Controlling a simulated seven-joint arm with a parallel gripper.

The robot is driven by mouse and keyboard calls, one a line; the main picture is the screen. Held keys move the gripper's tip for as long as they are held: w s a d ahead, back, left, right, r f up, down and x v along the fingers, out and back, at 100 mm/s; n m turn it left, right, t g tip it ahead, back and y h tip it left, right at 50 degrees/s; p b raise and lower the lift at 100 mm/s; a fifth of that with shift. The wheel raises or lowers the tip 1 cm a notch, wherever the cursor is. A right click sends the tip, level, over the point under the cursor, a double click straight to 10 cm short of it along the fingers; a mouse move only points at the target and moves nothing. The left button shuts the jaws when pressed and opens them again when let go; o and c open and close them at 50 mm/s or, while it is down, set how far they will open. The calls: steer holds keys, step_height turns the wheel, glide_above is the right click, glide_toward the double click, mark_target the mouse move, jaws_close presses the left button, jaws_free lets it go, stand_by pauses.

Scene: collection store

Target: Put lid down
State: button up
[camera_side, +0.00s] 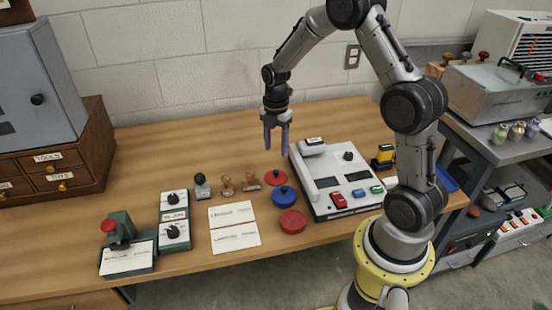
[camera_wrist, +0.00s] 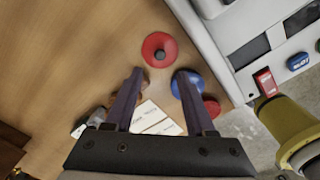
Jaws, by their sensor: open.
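A round red lid (camera_side: 276,177) with a small dark knob lies on the wooden table; it also shows in the wrist view (camera_wrist: 152,43). A blue round tin (camera_side: 284,197) with a knob on top sits just in front of it. A red round tin (camera_side: 292,222) without a visible knob is nearer the table's front edge. My gripper (camera_side: 276,148) is open and empty, pointing down above the table near the red lid. In the wrist view its fingers (camera_wrist: 159,73) are spread apart, with the lid just beyond their tips. Neither finger appears to touch it.
A white machine (camera_side: 322,200) with coloured buttons stands close on the right. Stamps (camera_side: 226,186) and two paper cards (camera_side: 236,237) lie to the left. Dial boxes (camera_side: 174,218) and a green device (camera_side: 122,238) stand further left. The table behind the lid is clear.

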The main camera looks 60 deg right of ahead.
steer(key=s+a+r+m+t, duration=0.2)
steer(key=s+a+r+m, duration=0.3)
steer(key=r, duration=0.4)
steer(key=s+a+r+m+t, duration=0.1)
steer(key=s+a+r+m, duration=0.35)
steer(key=r, duration=0.35)
steer(key=s+a+r+m+t, duration=0.1)
steer(key=s+a+m, duration=0.2)
steer(key=s, duration=0.3)
steer(key=s+a+r+m+t, duration=0.1)
steer(key=s+a+m, duration=0.2)
steer(key=s+m, duration=0.2)
steer(key=shift+s+r+t, duration=0.25)
steer(key=shift+s+t, duration=0.05)
steer(key=shift+s, duration=0.7)
